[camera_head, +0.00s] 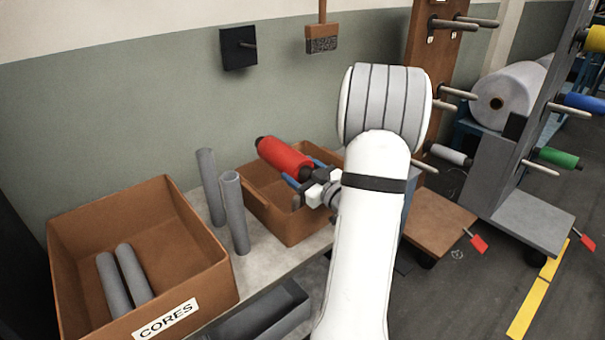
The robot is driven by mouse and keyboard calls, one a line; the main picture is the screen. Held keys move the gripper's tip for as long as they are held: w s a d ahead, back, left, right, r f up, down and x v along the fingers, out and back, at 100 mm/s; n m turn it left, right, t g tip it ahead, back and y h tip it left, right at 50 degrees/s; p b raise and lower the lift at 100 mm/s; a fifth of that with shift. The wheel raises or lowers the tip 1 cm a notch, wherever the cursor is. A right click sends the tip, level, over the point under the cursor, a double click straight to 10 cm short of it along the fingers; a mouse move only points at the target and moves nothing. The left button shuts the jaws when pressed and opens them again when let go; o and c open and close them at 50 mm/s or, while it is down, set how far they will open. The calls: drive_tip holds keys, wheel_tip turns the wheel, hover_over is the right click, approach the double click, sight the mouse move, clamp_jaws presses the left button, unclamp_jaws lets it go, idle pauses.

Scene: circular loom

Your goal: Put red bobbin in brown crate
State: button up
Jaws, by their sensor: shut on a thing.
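The red bobbin (285,158) has a dark end and is tilted, its far end up to the left. My gripper (305,179) is shut on the red bobbin, with blue fingers beside it. The bobbin is in front of the smaller brown crate (291,229) in the picture, over its opening. I cannot tell how high above the crate floor it is. A larger brown crate (205,290) at the left carries a CORES label and holds two grey tubes (122,281). My white arm hides the right side of the smaller crate.
Two grey tubes (236,212) stand upright between the crates on the grey table (283,262). A grey bin (262,315) sits below the front edge. At the right are peg racks (485,160) with green, blue and yellow bobbins and a large white roll (515,92).

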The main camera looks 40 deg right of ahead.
drive_tip(key=shift+r, duration=0.1)
drive_tip(key=shift+s+a+f+b, duration=0.1)
drive_tip(key=shift+s+f+b, duration=0.15)
drive_tip(key=shift+f+b, duration=0.4)
drive_tip(key=o, duration=1.7)
drive_tip(key=shift+f, duration=0.2)
drive_tip(key=shift+a, duration=0.1)
drive_tip(key=shift+r+p, duration=0.75)
drive_tip(key=shift+p, duration=0.1)
drive_tip(key=s, duration=0.4)
drive_tip(key=s+d, duration=0.1)
drive_tip(key=s, duration=0.6)
drive_tip(key=shift+s+d+f+p, duration=0.2)
drive_tip(key=shift+s+f+p, duration=0.05)
drive_tip(key=shift+s+p, duration=0.1)
drive_tip(key=shift+w, duration=0.1)
